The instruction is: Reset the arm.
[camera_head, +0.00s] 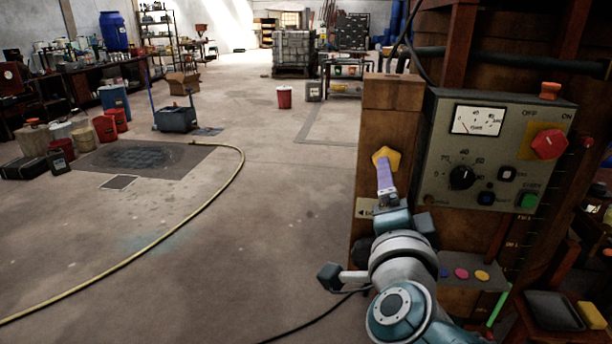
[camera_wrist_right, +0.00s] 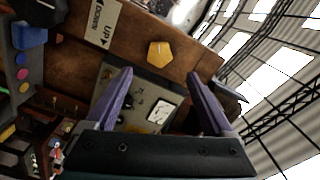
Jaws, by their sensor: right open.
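My right arm reaches up from the bottom of the head view. Its right gripper (camera_head: 387,172) has purple fingers beside the wooden post (camera_head: 393,94), close to a yellow faceted knob (camera_head: 386,157). In the right wrist view the right gripper (camera_wrist_right: 161,73) is open, with the fingers well apart and nothing between them. The yellow knob (camera_wrist_right: 160,53) shows just beyond the fingertips, in the gap between them. I cannot tell whether a finger touches it. My left gripper is not in view.
A grey control panel (camera_head: 440,170) with a gauge, dials and a red switch (camera_head: 549,144) stands close right of the gripper. Below it are coloured buttons and a dark tray (camera_head: 553,311).

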